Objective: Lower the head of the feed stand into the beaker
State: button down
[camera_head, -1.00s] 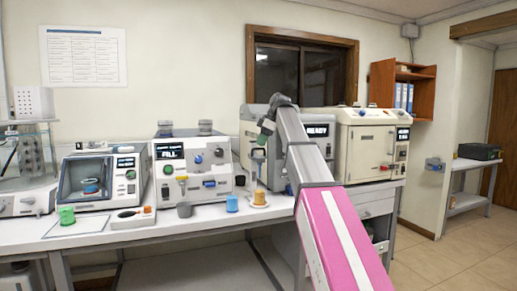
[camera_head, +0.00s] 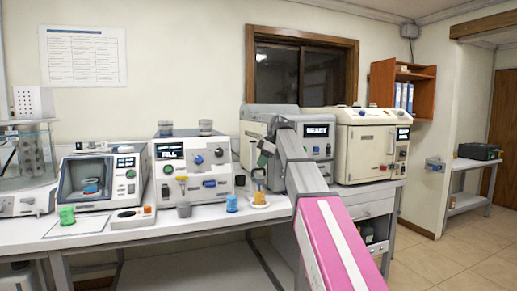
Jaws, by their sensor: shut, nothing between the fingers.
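The feed stand's small dark head (camera_head: 259,174) is on the front of the grey machine with the READY display. It is low, just over the amber beaker (camera_head: 259,197). At this size I cannot tell whether its lower end is inside the rim. The beaker stands upright on a pale round base (camera_head: 259,205) near the bench's front edge. My gripper (camera_head: 262,159) is shut and empty, pointing down beside and just above the head. Whether it touches the head is unclear. My arm hides part of the grey machine.
A blue cup (camera_head: 232,203) stands left of the amber beaker. A grey cup (camera_head: 184,210) sits below the machine with the FILL display (camera_head: 188,165). A green cup (camera_head: 67,216) stands farther left. A cream machine (camera_head: 365,150) is to the right.

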notch_tip(320, 180, down, 2)
jog(key=d, duration=0.1)
jog(key=d+r, duration=0.1)
jog(key=d, duration=0.1)
jog(key=shift+s+r, duration=0.1)
jog(key=shift+r, duration=0.05)
dwell(0.4)
jog(key=v, duration=1)
jog(key=shift+d+r, duration=0.15)
jog(key=shift+r, duration=0.2)
